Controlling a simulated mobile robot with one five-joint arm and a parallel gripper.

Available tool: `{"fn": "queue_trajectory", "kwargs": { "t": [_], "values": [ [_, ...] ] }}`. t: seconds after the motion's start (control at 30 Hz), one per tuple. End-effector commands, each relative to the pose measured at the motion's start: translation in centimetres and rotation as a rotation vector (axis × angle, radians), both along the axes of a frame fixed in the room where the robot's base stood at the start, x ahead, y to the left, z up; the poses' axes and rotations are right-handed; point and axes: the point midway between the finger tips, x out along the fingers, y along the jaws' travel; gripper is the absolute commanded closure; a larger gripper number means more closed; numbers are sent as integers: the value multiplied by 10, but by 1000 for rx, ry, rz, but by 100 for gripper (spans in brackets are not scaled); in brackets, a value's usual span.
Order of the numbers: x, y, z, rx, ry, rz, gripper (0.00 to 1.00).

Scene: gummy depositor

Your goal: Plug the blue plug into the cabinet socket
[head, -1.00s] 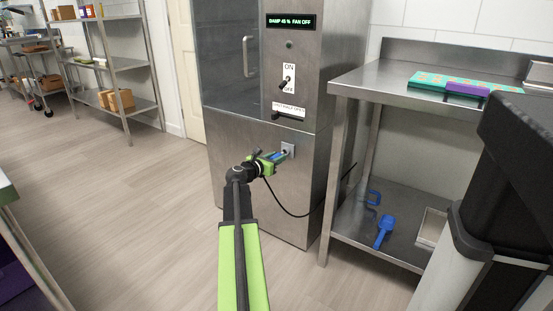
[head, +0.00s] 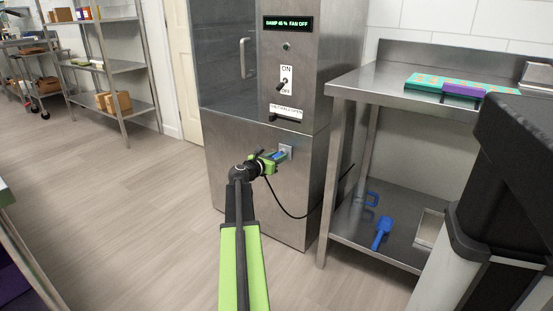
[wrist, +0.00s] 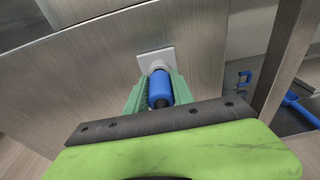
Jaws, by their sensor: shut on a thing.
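The blue plug (wrist: 160,88) is held between the two green fingers of my gripper (wrist: 158,92), in the wrist view. In the head view my gripper (head: 274,158) is at the cabinet front, just left of the socket. The cabinet socket (head: 286,152) is a light square plate on the lower steel panel; it also shows in the wrist view (wrist: 155,58). The plug's front end lines up with the socket's round part and appears to be at it. I cannot tell how deep it sits. A black cable (head: 290,214) hangs from the plug side and runs right.
The steel cabinet (head: 258,195) has a display, a switch and a lever above the socket. A steel table (head: 390,85) stands to the right, with a blue scoop (head: 381,234) on its lower shelf. The floor (head: 110,210) to the left is clear.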

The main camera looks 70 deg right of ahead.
Motion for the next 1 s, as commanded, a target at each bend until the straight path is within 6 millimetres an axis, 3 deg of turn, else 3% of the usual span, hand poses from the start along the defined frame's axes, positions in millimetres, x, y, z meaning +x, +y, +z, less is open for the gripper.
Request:
{"fn": "queue_trajectory", "kwargs": {
  "t": [0.17, 0.2, 0.37, 0.73, 0.87, 1.0],
  "values": [
    [-1, -5, 0, 0, 0, -1, 100],
    [-1, -4, 0, 0, 0, 0, 66],
    [-1, -4, 0, 0, 0, 0, 46],
    [1, 3, 1, 0, 0, 1, 46],
    [6, 28, 6, 0, 0, 1, 46],
    [15, 67, 13, 0, 1, 3, 46]
  ]
}}
